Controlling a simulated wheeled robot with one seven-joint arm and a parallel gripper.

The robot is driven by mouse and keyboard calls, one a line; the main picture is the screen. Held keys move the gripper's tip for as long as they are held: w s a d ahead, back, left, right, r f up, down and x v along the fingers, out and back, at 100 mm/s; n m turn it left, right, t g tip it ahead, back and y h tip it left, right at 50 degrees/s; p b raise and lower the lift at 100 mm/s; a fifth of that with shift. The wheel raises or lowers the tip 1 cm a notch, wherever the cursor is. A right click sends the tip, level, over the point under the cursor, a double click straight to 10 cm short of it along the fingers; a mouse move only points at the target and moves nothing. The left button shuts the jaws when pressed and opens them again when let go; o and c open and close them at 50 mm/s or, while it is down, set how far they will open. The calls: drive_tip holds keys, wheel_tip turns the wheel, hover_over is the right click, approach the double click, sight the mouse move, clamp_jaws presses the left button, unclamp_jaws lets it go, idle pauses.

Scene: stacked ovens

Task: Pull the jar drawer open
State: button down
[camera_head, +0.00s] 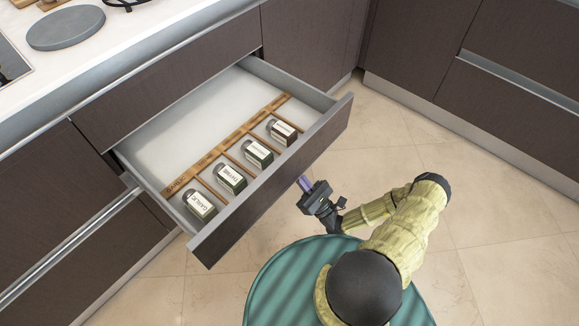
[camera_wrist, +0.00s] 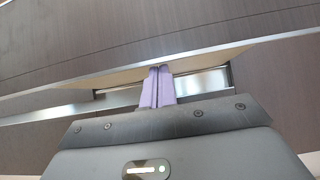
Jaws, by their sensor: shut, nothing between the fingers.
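The jar drawer (camera_head: 275,181) stands pulled out from the dark cabinet in the head view. Inside it several labelled jars, such as the garlic jar (camera_head: 200,206), lie in a row along a wooden divider (camera_head: 225,146). My gripper (camera_head: 303,183) is just outside the drawer front, near its right half, with its purple fingers pointing at it. In the wrist view the purple fingers (camera_wrist: 157,85) are together and empty, close to a metal-edged dark panel. Whether the fingertips touch the drawer front cannot be told.
The white counter (camera_head: 130,50) with a round grey board (camera_head: 66,27) lies above the drawer at the upper left. Dark cabinets (camera_head: 500,60) stand at the right. Tiled floor (camera_head: 480,210) is clear right of my arm.

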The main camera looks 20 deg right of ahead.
drive_tip(key=shift+s+d, duration=0.15)
drive_tip(key=shift+s, duration=0.1)
drive_tip(key=shift+f, duration=0.2)
drive_tip(key=b+v, duration=0.4)
drive_tip(key=v, duration=0.5)
drive_tip(key=shift+s+d, duration=0.25)
drive_tip(key=shift+s, duration=0.1)
drive_tip(key=shift+f, duration=0.1)
